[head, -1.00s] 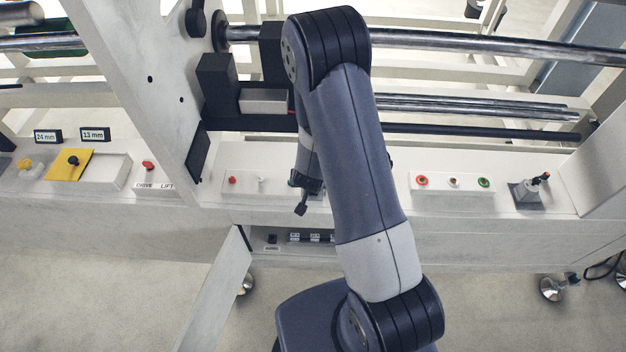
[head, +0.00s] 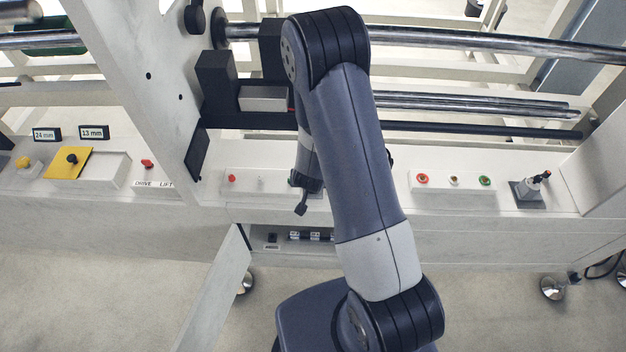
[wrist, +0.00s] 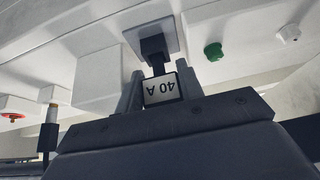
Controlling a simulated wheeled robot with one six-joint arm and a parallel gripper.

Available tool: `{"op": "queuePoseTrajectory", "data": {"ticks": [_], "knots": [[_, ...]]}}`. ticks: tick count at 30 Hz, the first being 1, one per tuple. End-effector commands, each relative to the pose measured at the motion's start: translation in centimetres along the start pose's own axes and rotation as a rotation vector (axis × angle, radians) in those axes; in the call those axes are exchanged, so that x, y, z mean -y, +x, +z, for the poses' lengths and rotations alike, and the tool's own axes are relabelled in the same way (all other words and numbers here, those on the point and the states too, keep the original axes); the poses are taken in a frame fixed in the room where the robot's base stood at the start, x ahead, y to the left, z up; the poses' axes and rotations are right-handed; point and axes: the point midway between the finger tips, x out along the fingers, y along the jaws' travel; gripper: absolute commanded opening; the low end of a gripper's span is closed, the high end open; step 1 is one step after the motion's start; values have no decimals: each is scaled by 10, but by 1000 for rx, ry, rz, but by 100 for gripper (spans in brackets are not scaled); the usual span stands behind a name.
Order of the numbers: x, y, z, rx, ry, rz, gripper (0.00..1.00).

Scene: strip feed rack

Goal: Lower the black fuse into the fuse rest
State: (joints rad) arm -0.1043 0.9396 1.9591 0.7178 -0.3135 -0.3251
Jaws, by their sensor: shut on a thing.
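My gripper (wrist: 160,88) is shut on the black fuse, whose white label (wrist: 162,91) reads "40 A" upside down in the wrist view. The fuse's dark upper part lines up with a black block on a grey square plate (wrist: 172,28), which looks like the fuse rest. I cannot tell whether the fuse touches the rest or is still apart from it. In the head view my gripper (head: 302,205) is small and partly behind my arm. The fuse and the rest cannot be made out there.
A green knob (wrist: 213,52) and a white knob (wrist: 288,35) stand beside the plate. A white box (wrist: 98,80) is on its other side. A button box (head: 453,198) and a small lever block (head: 526,193) lie right of my arm. An open door (head: 215,285) hangs below.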

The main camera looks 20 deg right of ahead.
Motion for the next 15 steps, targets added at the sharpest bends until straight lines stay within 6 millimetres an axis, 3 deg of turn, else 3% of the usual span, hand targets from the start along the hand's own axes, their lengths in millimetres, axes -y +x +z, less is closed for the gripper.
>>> {"op": "queuePoseTrajectory", "data": {"ticks": [15], "knots": [[0, 5, 3, 0, 1, 0, 14]]}}
